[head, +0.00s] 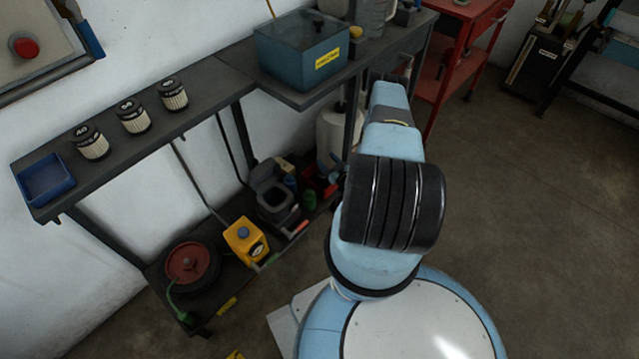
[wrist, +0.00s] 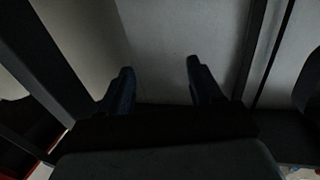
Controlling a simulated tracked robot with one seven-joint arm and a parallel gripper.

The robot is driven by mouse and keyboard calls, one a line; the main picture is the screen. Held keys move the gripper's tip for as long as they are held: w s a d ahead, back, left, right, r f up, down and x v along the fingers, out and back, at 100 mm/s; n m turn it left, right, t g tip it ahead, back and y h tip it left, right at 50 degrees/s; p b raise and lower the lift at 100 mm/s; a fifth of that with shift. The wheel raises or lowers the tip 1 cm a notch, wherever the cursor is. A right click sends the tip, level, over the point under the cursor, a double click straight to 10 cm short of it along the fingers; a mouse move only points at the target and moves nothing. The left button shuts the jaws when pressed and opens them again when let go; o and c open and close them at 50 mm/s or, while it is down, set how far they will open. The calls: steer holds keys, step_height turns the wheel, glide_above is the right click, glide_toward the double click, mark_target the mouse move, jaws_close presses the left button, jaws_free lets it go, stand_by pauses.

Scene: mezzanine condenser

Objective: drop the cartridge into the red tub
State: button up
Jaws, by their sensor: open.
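Three pale pleated cartridges with black caps stand upright in a row on the dark upper shelf: left (head: 92,143), middle (head: 132,116) and right (head: 173,95). Their cap labels are too small to read surely. A red container (head: 327,187), possibly the red tub, shows on the lower shelf beside my arm, which partly hides it. My gripper (wrist: 160,72) is open in the wrist view, with nothing between its two dark fingers. It is among the dark shelf frame and a pale wall. In the head view my arm mostly hides it.
A blue tray (head: 46,181) sits at the shelf's left end. A teal box (head: 301,50) stands on the bench. The lower shelf holds a yellow container (head: 245,240), a red-centred reel (head: 192,264) and a grey case (head: 274,194). A red cart (head: 450,60) stands behind. Floor at right is clear.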

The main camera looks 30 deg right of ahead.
steer(key=s+d, duration=0.1)
steer(key=s, duration=1.1)
steer(key=shift+s, duration=0.1)
